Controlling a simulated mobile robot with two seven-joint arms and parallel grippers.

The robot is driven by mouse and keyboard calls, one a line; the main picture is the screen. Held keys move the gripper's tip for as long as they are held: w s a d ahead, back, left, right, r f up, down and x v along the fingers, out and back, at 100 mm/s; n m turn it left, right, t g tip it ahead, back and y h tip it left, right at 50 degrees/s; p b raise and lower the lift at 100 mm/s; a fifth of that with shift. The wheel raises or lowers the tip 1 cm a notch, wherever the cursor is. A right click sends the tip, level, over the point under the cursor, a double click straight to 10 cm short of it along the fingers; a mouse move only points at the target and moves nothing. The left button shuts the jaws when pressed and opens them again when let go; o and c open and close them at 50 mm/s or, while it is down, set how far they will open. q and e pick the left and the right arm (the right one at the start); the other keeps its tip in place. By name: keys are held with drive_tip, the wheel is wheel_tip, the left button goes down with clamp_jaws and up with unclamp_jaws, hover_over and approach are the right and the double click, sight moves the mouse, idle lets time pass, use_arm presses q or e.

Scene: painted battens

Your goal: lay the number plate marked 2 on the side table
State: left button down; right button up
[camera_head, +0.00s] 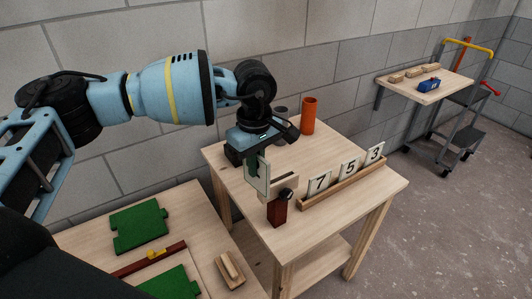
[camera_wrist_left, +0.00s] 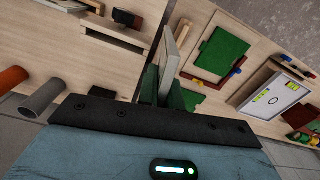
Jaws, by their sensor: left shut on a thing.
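My left gripper (camera_head: 258,172) is shut on a pale flat number plate (camera_head: 263,180), held upright above the wooden side table (camera_head: 375,196), towards its left part. The plate stands nearly edge-on, and I cannot read its number. In the left wrist view the plate (camera_wrist_left: 184,42) sticks out from between the green fingers (camera_wrist_left: 166,92). Plates marked 7 (camera_head: 319,183), 5 (camera_head: 349,167) and 3 (camera_head: 375,152) stand in a wooden rack (camera_head: 345,187) on the side table. My right gripper is not in view.
A dark red block with a black knob (camera_head: 277,211) stands near the rack's left end. An orange cylinder (camera_head: 309,115) stands at the back. A lower table holds green pieces (camera_head: 139,226). The tabletop's right front is clear. A trolley (camera_head: 466,110) stands far right.

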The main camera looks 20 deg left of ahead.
use_arm(q)
drive_tip(key=s+a+f+m, duration=0.1)
drive_tip(key=s+m, duration=0.5)
drive_tip(key=m, duration=0.6)
drive_tip(key=shift+a+f, duration=0.4)
drive_tip(key=shift+a, duration=0.2)
drive_tip(key=shift+d, duration=0.15)
